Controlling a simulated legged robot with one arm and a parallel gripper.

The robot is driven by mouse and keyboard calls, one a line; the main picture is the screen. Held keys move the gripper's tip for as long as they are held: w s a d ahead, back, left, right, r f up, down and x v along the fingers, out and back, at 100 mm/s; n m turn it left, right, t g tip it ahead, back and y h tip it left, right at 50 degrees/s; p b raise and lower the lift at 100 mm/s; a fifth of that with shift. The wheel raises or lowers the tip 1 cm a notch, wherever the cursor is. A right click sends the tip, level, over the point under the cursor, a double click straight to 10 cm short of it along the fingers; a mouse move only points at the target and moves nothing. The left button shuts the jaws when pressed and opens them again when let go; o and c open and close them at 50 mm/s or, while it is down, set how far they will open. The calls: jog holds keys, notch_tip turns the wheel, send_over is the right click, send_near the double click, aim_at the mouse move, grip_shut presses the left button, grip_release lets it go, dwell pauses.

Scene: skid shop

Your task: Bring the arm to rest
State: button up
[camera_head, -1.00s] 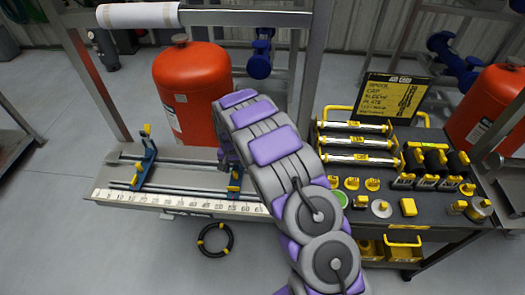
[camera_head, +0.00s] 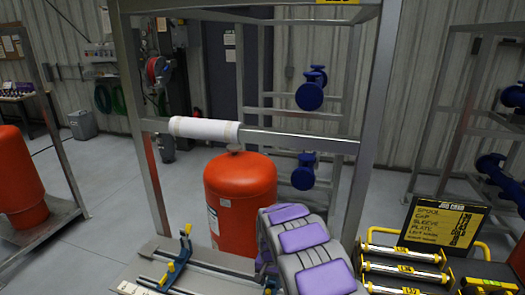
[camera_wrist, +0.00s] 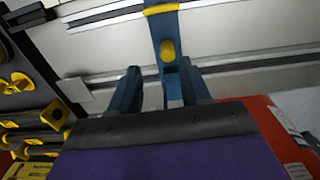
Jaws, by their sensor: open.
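My arm (camera_head: 305,255), purple and grey, rises from the bottom of the head view in front of the red tank. A blue upright clamp with yellow parts (camera_wrist: 166,30) shows between and beyond the fingers. I cannot tell whether the fingers touch it. Nothing is clearly held.
A red tank (camera_head: 240,195) stands behind the rail bench (camera_head: 160,272), which carries a blue clamp (camera_head: 178,262). A white roll (camera_head: 204,129) sits on the frame's crossbar (camera_head: 290,138). A parts cart with yellow-ended tubes (camera_head: 400,268) and a sign (camera_head: 442,226) is at right.

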jog(key=s+d+r, duration=0.4)
jog(key=s+r, duration=0.4)
jog(key=r, duration=0.1)
jog(key=s+d+r, duration=0.3)
jog(key=s+r, duration=0.5)
jog(key=s+d+r+n, duration=0.1)
jog(key=s+r, duration=0.2)
jog(key=s, duration=1.1)
jog(key=s+r+n+g, duration=0.1)
jog(key=s+r+n, duration=0.1)
jog(key=s, duration=1.2)
jog(key=shift+s+d+r+n+g, duration=0.3)
jog(key=shift+d+r, duration=0.1)
jog(key=shift+r, duration=0.3)
